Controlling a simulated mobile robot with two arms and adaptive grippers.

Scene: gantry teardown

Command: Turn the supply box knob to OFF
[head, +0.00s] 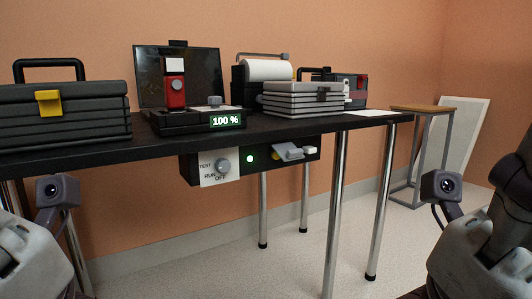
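The supply box (236,181) is a dark box mounted under the front edge of the black table. A white label plate (208,182) on its front reads TEST, RUN and OFF around a round grey knob (222,166). I cannot tell which mark the knob points at. A green lamp (250,158) beside it is lit. Parts of my two arms show in the lower left and lower right corners, well apart from the box. Neither gripper's fingers are in view.
A grey lever-like part (288,152) and a white piece sit right of the lamp. The table (160,143) carries toolboxes, a monitor (205,68), a paper roll and a 100 % display (226,121). Metal legs (337,200) stand right of the box. Floor before it is clear.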

